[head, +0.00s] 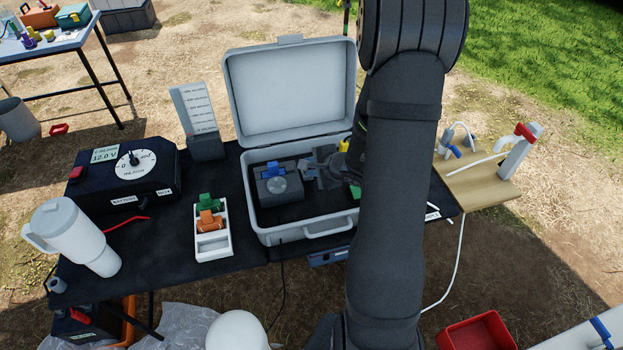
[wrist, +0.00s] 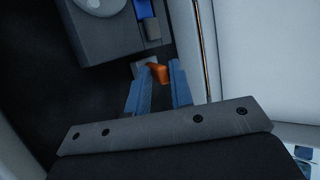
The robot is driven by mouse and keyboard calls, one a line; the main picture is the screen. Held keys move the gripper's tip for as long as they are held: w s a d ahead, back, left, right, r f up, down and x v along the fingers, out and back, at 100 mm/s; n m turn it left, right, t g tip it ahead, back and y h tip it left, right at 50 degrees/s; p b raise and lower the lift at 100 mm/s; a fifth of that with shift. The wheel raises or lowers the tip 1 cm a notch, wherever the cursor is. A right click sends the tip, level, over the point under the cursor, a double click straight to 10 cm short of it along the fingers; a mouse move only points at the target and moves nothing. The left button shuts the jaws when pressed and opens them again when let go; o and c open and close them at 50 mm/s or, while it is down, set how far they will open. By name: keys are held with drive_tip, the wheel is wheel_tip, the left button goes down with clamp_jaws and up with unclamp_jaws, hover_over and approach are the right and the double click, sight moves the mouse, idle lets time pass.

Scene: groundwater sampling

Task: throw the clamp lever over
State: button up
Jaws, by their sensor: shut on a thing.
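The open grey case (head: 262,232) stands on the dark table, and a dark box with a pale dial and a blue part (head: 278,185) sits inside it. My gripper (head: 320,172) reaches down into the case, to the right of that box. In the wrist view my two fingers (wrist: 160,85) are close together around a small orange piece (wrist: 158,73), which looks like the clamp lever's end. They are shut on it. A grey block shows just past the fingertips. The rest of the lever is hidden by my fingers, and my arm covers the case's right side.
The case lid (head: 290,92) stands open behind. A white tray (head: 224,243) with green and orange pieces and a black meter box (head: 125,178) stand to the left. A white jug (head: 80,240) is near the left edge. A wooden board with taps (head: 478,182) is at the right.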

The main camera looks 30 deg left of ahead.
drive_tip(key=shift+w+a+r, duration=0.1)
drive_tip(key=shift+w+r, duration=0.05)
drive_tip(key=shift+o, duration=0.6)
drive_tip(key=shift+w+a+r+g+h, duration=0.25)
drive_tip(key=shift+w+a+g+h, duration=0.05)
drive_tip(key=shift+w+a, duration=0.2)
drive_tip(key=shift+w+a+r+g+h, duration=0.25)
drive_tip(key=shift+w+a+g+h, duration=0.05)
drive_tip(key=shift+w+a, duration=0.2)
drive_tip(key=shift+o, duration=0.3)
drive_tip(key=o, duration=0.5)
drive_tip(key=shift+w+a, duration=0.1)
drive_tip(key=v, duration=1.7)
drive_tip(key=shift+r, duration=0.2)
